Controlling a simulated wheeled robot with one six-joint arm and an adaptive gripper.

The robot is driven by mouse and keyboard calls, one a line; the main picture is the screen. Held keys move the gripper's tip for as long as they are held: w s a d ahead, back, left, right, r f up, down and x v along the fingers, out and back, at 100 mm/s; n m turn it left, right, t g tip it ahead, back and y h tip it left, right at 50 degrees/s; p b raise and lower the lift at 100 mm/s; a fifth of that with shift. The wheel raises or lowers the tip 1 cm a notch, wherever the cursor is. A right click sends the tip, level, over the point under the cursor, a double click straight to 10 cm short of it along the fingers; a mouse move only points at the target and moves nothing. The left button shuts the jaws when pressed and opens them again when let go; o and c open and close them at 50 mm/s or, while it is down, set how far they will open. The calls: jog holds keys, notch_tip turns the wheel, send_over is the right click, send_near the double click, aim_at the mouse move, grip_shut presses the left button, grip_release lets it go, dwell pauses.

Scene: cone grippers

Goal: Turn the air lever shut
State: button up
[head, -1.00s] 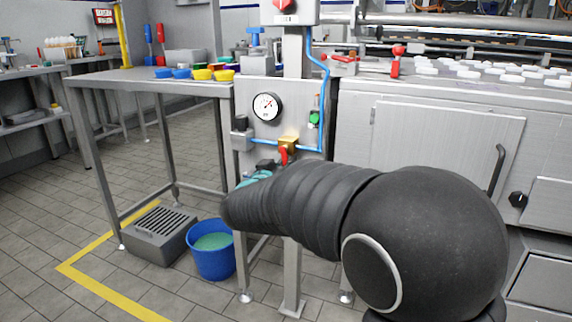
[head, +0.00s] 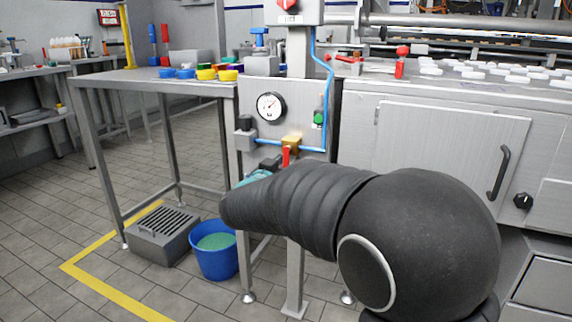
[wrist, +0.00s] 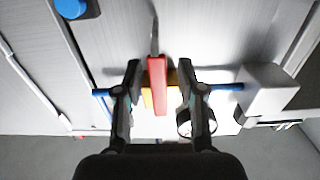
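The red air lever (head: 286,156) sits on a brass valve (head: 292,141) in the blue air line, below a round gauge on a grey panel. In the wrist view the lever (wrist: 157,86) stands between the two fingers of my gripper (wrist: 159,72), with a gap on both sides. The fingers are open and not visibly touching it. Orange-yellow valve parts (wrist: 172,79) show behind the lever. In the head view my black arm hides most of the gripper; a dark tip and a teal part (head: 256,178) show just left of the lever.
The gauge (head: 271,106) and a green knob (head: 318,117) sit above the valve. A steel table (head: 150,77) with coloured cups stands left. Below are a blue bucket (head: 214,262) and a grated box (head: 160,240). A large machine (head: 450,150) fills the right.

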jog(key=v, duration=1.2)
dwell(0.3)
